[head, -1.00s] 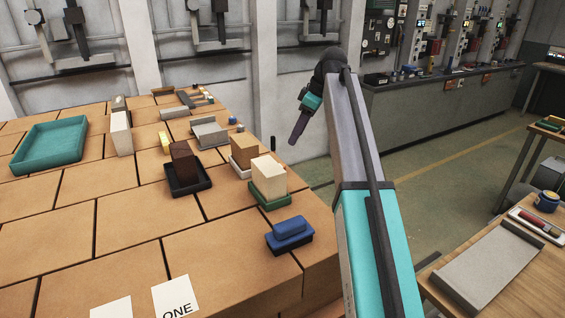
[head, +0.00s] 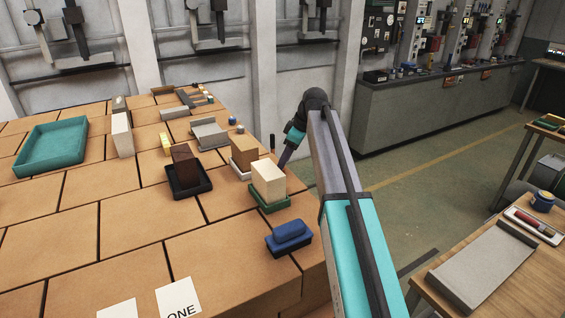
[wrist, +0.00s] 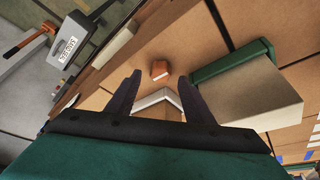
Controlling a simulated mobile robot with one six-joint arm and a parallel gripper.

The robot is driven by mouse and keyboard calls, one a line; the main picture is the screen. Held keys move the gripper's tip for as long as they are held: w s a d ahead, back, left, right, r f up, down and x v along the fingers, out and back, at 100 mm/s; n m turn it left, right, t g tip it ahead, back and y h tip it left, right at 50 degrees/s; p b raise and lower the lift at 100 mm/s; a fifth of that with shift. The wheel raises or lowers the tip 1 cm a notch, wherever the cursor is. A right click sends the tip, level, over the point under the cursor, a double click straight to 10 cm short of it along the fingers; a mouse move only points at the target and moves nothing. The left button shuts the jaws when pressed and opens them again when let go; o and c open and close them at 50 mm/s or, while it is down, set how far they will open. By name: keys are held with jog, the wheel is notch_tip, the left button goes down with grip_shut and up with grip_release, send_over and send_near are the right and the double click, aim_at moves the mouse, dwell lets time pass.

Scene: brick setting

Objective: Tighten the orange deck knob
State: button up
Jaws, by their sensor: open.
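A small orange knob (wrist: 160,71) shows in the wrist view on the tan brick deck (wrist: 205,65). It lies ahead of my gripper (wrist: 160,78), in line with the gap between the two dark fingers. The fingers are apart with nothing between them, and I see no contact with the knob. In the head view my gripper (head: 278,152) points down at the deck's right edge, behind the cream block. I cannot pick out the orange knob with certainty in the head view.
A cream block (head: 268,178) on a green tray (head: 272,206) and a brown block (head: 244,148) on a white tray stand close to the gripper. A blue block (head: 290,232) sits nearer. In the wrist view an orange-handled tool (wrist: 25,42) shows at left.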

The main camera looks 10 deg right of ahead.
jog(key=shift+x, duration=1.15)
jog(key=shift+c, duration=0.4)
